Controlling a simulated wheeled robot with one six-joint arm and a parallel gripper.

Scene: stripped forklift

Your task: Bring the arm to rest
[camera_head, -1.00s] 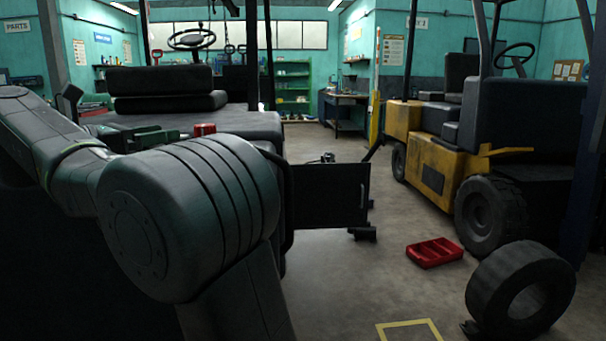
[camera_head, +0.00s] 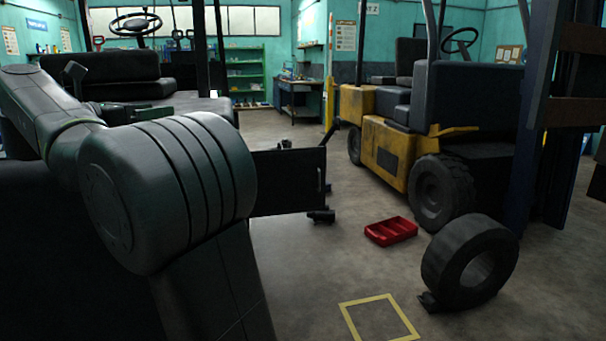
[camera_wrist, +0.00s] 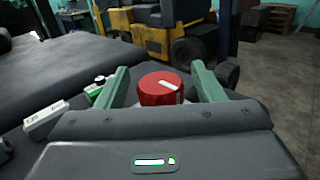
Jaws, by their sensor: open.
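My gripper (camera_wrist: 158,72) shows in the wrist view with its two green fingers spread apart. A red round cap-like thing (camera_wrist: 163,90) with a white mark on top shows between the fingers, just past the palm. I cannot tell whether it touches either finger. Below is a dark flat surface (camera_wrist: 75,72). In the head view my own arm fills the left side, bent, and the gripper cannot be made out there.
A yellow forklift (camera_head: 381,150) stands right of centre. A dark panel (camera_head: 288,180) juts out past my arm. Open floor lies between.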

